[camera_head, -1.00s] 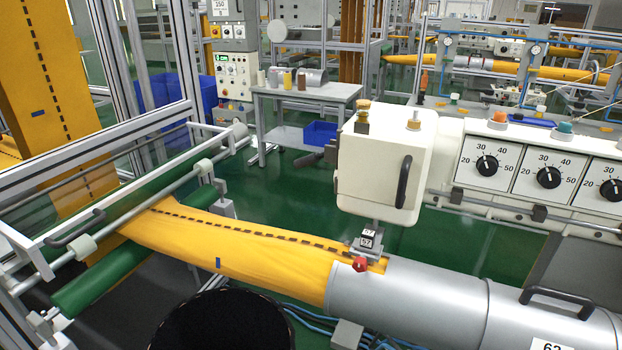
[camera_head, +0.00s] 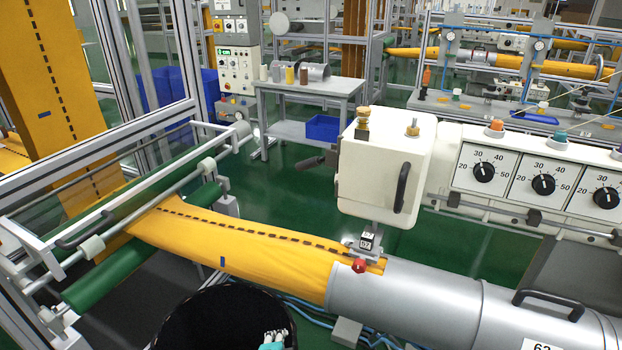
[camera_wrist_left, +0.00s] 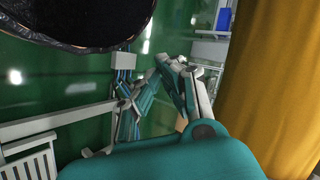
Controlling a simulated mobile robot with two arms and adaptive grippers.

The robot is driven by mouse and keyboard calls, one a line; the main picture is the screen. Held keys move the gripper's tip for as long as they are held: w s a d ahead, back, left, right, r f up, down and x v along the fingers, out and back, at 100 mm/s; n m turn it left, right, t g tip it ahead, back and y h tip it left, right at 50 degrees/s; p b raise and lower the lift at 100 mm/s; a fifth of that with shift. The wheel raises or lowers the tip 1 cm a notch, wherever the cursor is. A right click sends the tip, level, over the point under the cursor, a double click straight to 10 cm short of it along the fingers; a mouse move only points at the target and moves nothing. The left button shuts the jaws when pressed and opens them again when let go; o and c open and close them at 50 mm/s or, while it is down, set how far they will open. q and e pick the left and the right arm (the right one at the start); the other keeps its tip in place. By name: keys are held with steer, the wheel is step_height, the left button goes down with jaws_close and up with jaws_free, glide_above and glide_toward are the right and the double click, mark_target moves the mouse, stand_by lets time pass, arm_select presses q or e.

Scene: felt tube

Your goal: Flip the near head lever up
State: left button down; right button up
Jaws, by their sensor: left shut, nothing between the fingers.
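The white machine head (camera_head: 385,172) stands above the near end of the grey tube (camera_head: 405,295). A red knob (camera_head: 359,266) sits low at its foot, beside the yellow felt (camera_head: 270,245). A dark lever-like handle (camera_head: 312,162) sticks out on the head's left side; I cannot tell which one is the near head lever. My left gripper (camera_head: 274,338) shows at the bottom edge, in front of the black bin, apart from the head and well below the red knob. It is shut and empty. In the left wrist view its fingers (camera_wrist_left: 176,68) point away, touching nothing. My right gripper is not in view.
A round black bin (camera_head: 215,315) stands at the bottom, close to my left gripper. Blue cables (camera_head: 315,318) run beside it. Green rollers (camera_head: 90,285) and a metal frame are at the left. A dial panel (camera_head: 540,180) is at the right.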

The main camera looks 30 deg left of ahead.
arm_select(q)
steer(key=w+a+r+m+t+y, duration=0.1)
steer(key=w+a+r+t, duration=0.1)
steer(key=r, duration=0.7)
steer(key=w+a+r+m+t+y, duration=0.1)
steer(key=w+r+t+y, duration=0.1)
steer(key=r, duration=0.7)
steer(key=w+d+r+m+t+h, duration=0.3)
steer(key=w+r+m+t, duration=0.3)
steer(key=m, duration=0.9)
steer(key=w+r+h, duration=0.1)
steer(key=w+r, duration=0.1)
steer(key=w, duration=0.2)
steer(key=shift+w+m+p, duration=0.15)
steer(key=shift+m+p, duration=0.15)
steer(key=shift+p, duration=0.1)
steer(key=shift+d, duration=0.1)
